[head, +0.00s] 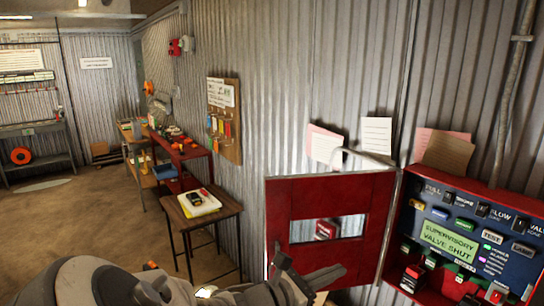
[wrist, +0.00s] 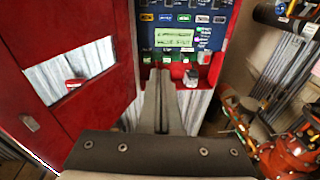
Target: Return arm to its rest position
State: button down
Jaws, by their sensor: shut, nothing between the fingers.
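My arm (head: 95,284) reaches in from the bottom of the head view, and my gripper (head: 312,272) is in front of the lower part of an open red cabinet door (head: 290,190). In the wrist view my gripper (wrist: 161,76) has its fingers together with nothing between them. They point toward the lower part of the red cabinet (head: 531,208). The cabinet's blue panel (wrist: 185,22) carries switches, labels and a lit green display (head: 449,240) reading "SUPERVISORY VALVE SHUT". The panel's lower edge is partly hidden by the fingers in the wrist view.
A small wooden table (head: 228,208) holds a yellow pad and a dark device. A red workbench (head: 185,155) and shelves stand farther back along the corrugated wall. Floor (head: 70,225) at left is clear.

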jog(key=s+d+f+m+g+y+b, duration=0.2)
jog(key=s+d+f+m+g+y, duration=0.55)
jog(key=s+m, duration=0.35)
jog(key=s+a+r+m+t+y+b, duration=0.3)
jog(key=s+r+m+y, duration=0.4)
jog(key=m, duration=0.5)
notch_tip(320, 180, up, 2)
jog(key=shift+a+r+m+t, duration=0.1)
jog(key=shift+a+m+t, duration=0.35)
jog(key=shift+a, duration=0.65)
